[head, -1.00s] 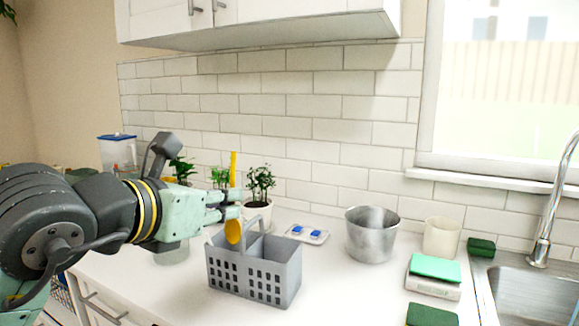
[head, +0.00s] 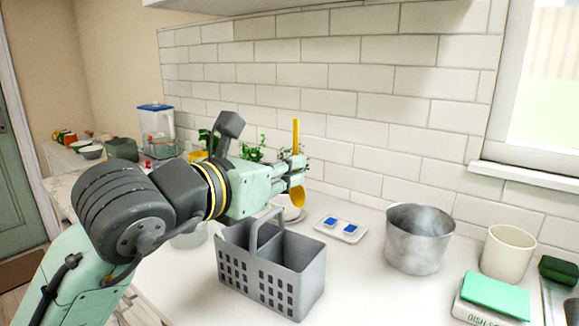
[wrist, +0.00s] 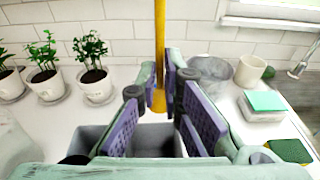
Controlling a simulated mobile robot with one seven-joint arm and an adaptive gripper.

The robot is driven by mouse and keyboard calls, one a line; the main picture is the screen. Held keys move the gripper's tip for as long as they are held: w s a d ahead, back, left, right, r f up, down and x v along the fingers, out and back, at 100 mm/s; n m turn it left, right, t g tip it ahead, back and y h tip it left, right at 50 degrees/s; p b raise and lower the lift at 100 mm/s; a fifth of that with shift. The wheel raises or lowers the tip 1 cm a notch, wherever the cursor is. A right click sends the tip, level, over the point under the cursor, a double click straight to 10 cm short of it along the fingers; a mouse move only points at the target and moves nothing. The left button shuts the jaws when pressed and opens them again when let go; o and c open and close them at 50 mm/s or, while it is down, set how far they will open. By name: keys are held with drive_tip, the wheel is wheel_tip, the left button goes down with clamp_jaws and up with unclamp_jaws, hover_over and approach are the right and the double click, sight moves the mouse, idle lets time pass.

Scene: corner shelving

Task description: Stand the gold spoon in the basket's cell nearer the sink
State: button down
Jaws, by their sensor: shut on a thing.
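The gold spoon (head: 297,197) is upright with its bowl down, held in my gripper (head: 296,174). It also shows in the wrist view (wrist: 159,50), between the purple finger pads. The grey basket (head: 257,266) stands on the counter with a handle and a divider making two cells. In the head view the spoon's bowl appears above and behind the basket's far rim; I cannot tell whether it is over a cell. In the wrist view the basket (wrist: 92,138) lies below the gripper, partly hidden by the fingers. The sink is to the right, so the right cell is nearer it.
A white tray with blue pieces (head: 341,229), a metal pot (head: 418,238) and a cream cup (head: 508,252) stand right of the basket. Potted plants (wrist: 94,77) line the wall.

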drive_tip(key=shift+f+b, duration=1.85)
drive_tip(key=shift+f, duration=1.35)
wheel_tip(320, 180, down, 5)
drive_tip(key=b, duration=0.5)
drive_tip(key=shift+f, duration=0.2)
drive_tip(key=c, duration=1.7)
unclamp_jaws()
drive_tip(key=shift+o, duration=0.2)
approach(297, 203)
drive_tip(key=s+a+f, duration=0.2)
drive_tip(key=s+f, duration=0.1)
drive_tip(key=f, duration=0.1)
drive_tip(key=shift+s+a+f, duration=0.3)
drive_tip(key=shift+s+f, duration=0.05)
drive_tip(key=shift+f, duration=0.05)
